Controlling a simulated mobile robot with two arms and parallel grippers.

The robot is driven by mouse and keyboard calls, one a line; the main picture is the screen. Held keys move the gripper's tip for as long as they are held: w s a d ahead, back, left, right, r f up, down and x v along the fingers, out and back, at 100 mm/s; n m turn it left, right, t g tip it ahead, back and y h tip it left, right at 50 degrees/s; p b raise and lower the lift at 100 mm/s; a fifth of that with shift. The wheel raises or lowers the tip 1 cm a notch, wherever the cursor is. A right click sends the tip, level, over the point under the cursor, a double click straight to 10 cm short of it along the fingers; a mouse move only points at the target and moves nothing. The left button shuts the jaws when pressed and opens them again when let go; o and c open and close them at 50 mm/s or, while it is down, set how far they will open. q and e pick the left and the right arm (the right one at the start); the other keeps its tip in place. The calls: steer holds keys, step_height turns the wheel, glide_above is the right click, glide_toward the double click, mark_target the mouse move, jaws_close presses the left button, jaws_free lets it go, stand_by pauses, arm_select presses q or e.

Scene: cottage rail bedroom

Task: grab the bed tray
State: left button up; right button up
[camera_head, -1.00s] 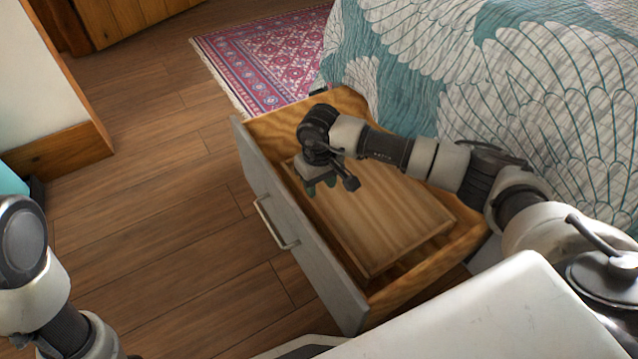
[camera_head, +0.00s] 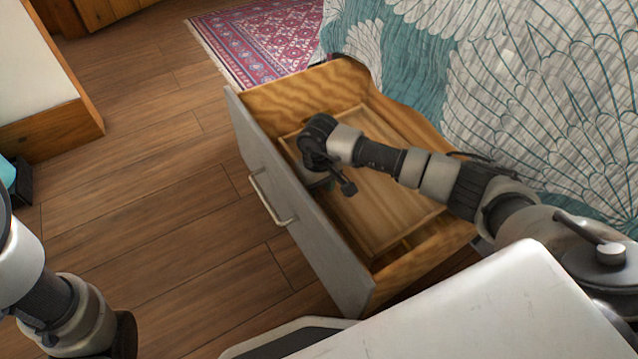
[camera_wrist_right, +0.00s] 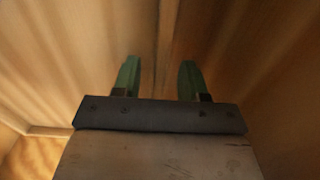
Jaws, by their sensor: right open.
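The bed tray (camera_head: 395,205) is a flat light-wood piece lying inside an open drawer (camera_head: 300,235) with a grey front. My right gripper (camera_head: 322,180) is down in the drawer at the tray's left side, close to the drawer front; the wrist partly hides its fingers. In the right wrist view, its two green fingertips (camera_wrist_right: 158,80) are apart, with a wooden edge (camera_wrist_right: 165,60) running between them. I cannot tell whether the fingers touch the wood. My left arm shows at the lower left, but its gripper is out of view.
A bed with a teal and white patterned cover (camera_head: 520,100) stands right behind the drawer. A pink rug (camera_head: 265,40) lies at the back.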

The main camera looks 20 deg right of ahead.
steer(key=shift+c, duration=0.3)
jaws_close()
stand_by(1.2)
